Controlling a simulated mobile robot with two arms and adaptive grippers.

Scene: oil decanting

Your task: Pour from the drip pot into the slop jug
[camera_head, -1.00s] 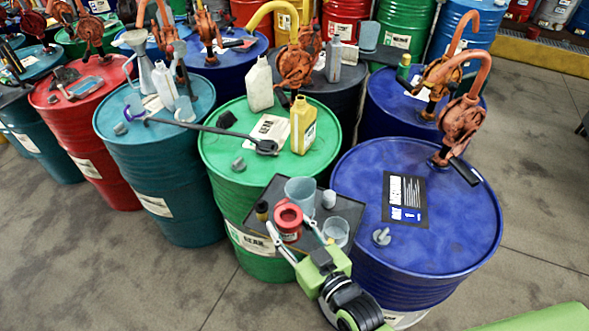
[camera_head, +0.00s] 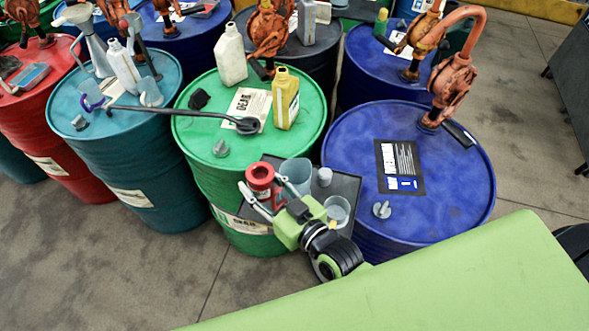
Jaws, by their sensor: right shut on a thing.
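The red pot (camera_head: 260,176), which I take for the drip pot, is upright between the fingers of my right gripper (camera_head: 269,199), which is shut on it. It is at the left edge of a dark tray (camera_head: 346,190); I cannot tell if it touches the tray. A clear grey jug (camera_head: 296,173) stands on the tray just right of the pot. A second clear cup (camera_head: 338,210) stands nearer the front. I cannot tell for sure which of them is the slop jug. My left gripper is not in view.
The tray sits before a green drum (camera_head: 205,150) and a blue drum (camera_head: 345,150). A small grey cap-like piece (camera_head: 325,176) is on the tray. A yellow bottle (camera_head: 285,100) and a white bottle (camera_head: 231,55) stand on the green drum. A rust-coloured pump (camera_head: 453,78) rises from the blue drum.

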